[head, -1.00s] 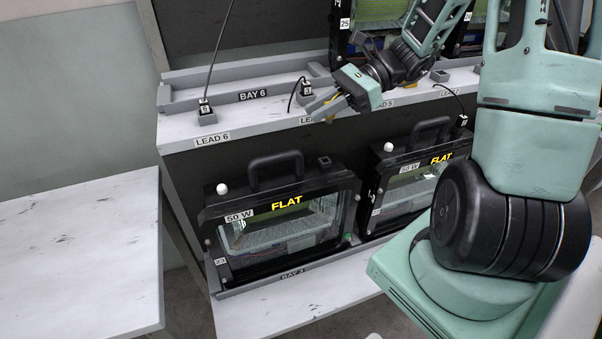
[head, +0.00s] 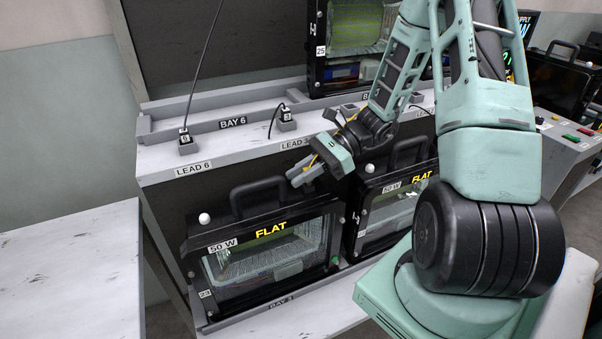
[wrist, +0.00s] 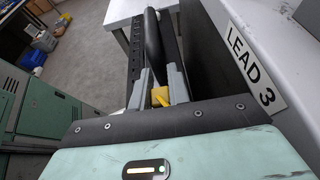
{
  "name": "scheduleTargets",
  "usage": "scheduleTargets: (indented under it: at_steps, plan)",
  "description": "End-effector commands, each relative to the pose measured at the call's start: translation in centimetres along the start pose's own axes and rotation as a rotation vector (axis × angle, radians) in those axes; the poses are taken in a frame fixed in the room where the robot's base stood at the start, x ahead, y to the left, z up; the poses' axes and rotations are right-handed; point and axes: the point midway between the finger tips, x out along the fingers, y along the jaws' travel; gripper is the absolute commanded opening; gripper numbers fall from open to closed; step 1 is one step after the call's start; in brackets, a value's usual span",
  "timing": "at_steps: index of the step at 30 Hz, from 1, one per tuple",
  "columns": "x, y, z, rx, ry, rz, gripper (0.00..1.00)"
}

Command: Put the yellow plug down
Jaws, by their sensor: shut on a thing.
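The yellow plug (wrist: 160,97) shows as a small yellow piece between the finger bases in the wrist view. My gripper (wrist: 163,76) is shut on it. The LEAD 3 label (wrist: 250,68) is close on the right in the wrist view.
The left housing (head: 268,247), with its raised black handle (head: 257,192), and the right housing (head: 392,208) stand below. The upper shelf (head: 160,155) carries black plugs in grey holders (head: 287,124). A bare white table (head: 70,265) is at the left.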

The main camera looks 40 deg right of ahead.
Motion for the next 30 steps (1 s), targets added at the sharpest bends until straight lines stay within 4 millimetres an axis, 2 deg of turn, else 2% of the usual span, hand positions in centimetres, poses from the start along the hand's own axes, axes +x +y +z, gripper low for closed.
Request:
scheduleTargets:
  at_steps: [13,14,15,16,26,29,30]
  plan:
    - [0.5,0.0,-1.1,0.001,-0.001,0.001,0.00]
    - [0.5,0.0,-1.1,0.000,-0.001,0.000,0.23]
    - [0.4,0.0,-1.0,0.000,-0.001,0.000,0.34]
    - [0.4,0.0,-1.0,0.000,-0.001,0.000,0.39]
    - [0.3,0.0,-0.7,0.000,0.000,0.000,0.39]
    - [-0.1,0.0,0.3,-0.001,0.001,-0.001,0.39]
    - [-0.7,-0.1,0.1,0.000,0.001,-0.004,0.39]
